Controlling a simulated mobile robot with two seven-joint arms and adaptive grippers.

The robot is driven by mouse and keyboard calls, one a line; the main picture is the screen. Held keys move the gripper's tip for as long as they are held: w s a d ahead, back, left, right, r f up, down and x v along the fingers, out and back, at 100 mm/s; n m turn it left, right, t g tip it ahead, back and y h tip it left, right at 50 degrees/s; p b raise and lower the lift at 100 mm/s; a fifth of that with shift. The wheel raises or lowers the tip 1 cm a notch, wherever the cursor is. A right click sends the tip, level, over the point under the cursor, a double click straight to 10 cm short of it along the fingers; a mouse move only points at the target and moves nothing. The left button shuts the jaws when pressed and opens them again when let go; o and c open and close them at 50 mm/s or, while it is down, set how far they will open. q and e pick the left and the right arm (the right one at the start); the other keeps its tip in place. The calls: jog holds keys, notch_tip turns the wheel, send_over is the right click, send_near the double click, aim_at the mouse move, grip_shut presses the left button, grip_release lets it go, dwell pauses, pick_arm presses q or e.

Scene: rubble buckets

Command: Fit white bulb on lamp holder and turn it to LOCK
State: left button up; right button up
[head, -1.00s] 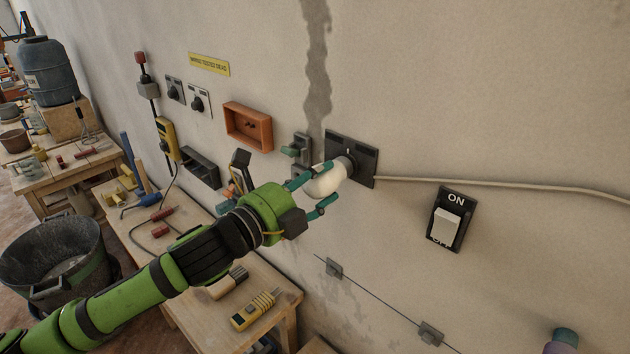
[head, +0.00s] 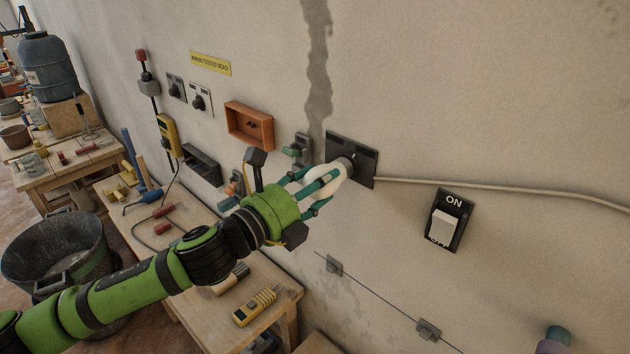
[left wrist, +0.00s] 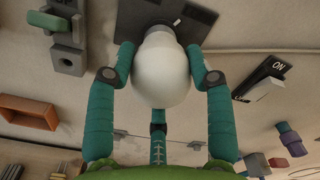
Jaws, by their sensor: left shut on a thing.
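The white bulb (head: 325,184) is at the lamp holder (head: 361,155), a dark square plate on the wall. In the left wrist view the bulb (left wrist: 161,72) points base first at the lamp holder (left wrist: 200,17), and its neck meets the plate's middle. I cannot tell whether it is seated. My left gripper (head: 325,186) is shut on the bulb, with its teal fingers (left wrist: 157,90) around the glass. The wall hides no part of the bulb, but my fingers cover some of it. My right gripper does not show clearly; a teal and purple part is at the lower right edge.
A white rocker switch (head: 446,227) marked ON is right of the holder. A cable (head: 480,183) runs right from the plate. An orange box (head: 249,126) and a grey bracket (head: 300,148) are on the wall at left. A wooden bench (head: 205,312) with tools stands below.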

pick_arm(q)
jog(key=shift+r+m, duration=0.4)
jog(key=shift+m, duration=0.5)
jog(key=o, duration=1.3)
jog(key=shift+c, duration=0.2)
jog(key=shift+w+d+f, duration=0.25)
jog(key=shift+d+f, duration=0.05)
jog(key=v, duration=1.2)
